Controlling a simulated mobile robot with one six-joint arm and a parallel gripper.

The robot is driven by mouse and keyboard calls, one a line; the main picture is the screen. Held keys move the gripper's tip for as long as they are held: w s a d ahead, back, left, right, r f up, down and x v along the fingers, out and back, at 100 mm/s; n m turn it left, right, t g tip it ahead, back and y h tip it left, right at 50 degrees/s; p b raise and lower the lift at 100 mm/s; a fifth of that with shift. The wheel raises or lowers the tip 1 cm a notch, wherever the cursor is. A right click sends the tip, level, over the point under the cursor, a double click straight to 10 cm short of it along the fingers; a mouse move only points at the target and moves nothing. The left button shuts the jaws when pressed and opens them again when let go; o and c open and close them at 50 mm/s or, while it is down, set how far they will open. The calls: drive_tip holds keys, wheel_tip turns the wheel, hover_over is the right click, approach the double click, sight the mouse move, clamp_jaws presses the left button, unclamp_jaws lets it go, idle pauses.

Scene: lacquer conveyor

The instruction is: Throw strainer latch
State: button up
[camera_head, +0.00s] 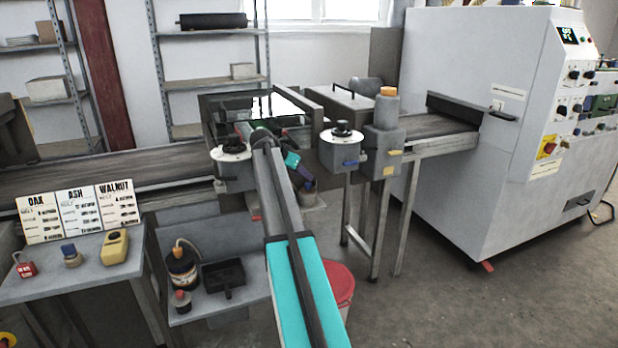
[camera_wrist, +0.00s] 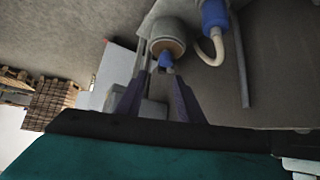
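In the wrist view a pale cylindrical housing (camera_wrist: 172,35) with a tan end ring is at top centre; I take it for the strainer. A small blue part (camera_wrist: 166,60) sticks out below the ring; whether it is the latch I cannot tell. The purple fingers of my gripper (camera_wrist: 158,78) stand apart on either side of the line to this part, with a visible gap. Contact is not clear. In the head view my gripper (camera_head: 306,184) points down below the coater frame, beside a grey part (camera_head: 310,200). My arm hides much of that area.
A conveyor (camera_head: 110,170) runs at left, and a large white machine (camera_head: 480,120) stands at right. A pale hose (camera_wrist: 214,48) with a blue fitting (camera_wrist: 215,14) is close by in the wrist view. A red bucket (camera_head: 343,285) stands below my arm.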

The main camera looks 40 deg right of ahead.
sight(314, 181)
drive_tip(key=shift+w+d+r, duration=0.2)
drive_tip(key=shift+w+r, duration=0.15)
drive_tip(key=shift+r, duration=0.05)
drive_tip(key=shift+d+f, duration=0.1)
drive_tip(key=shift+d, duration=0.05)
drive_tip(key=shift+x, duration=3.6)
clamp_jaws()
